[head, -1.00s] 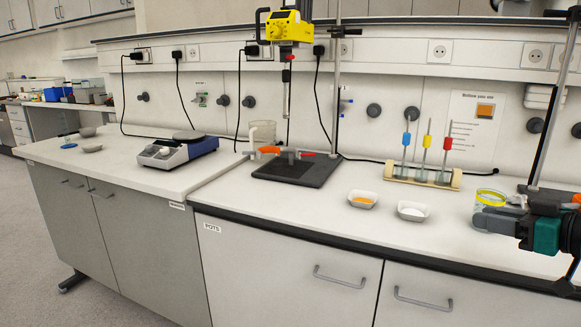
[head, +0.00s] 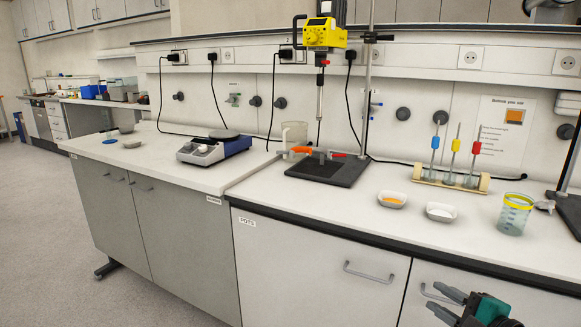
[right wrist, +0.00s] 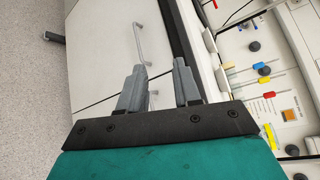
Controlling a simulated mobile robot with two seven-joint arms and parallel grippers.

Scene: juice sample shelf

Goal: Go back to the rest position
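My right gripper (head: 447,302) is at the bottom right of the head view, in front of the drawers and below the worktop edge. In the right wrist view its two grey fingers (right wrist: 160,85) are apart with nothing between them, so it is open and empty. A clear beaker with a yellow rim (head: 515,214) stands upright on the worktop, well apart from the gripper. My left gripper is in neither view.
The bench (head: 330,213) runs across the view. The floor (head: 50,210) at left is clear.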

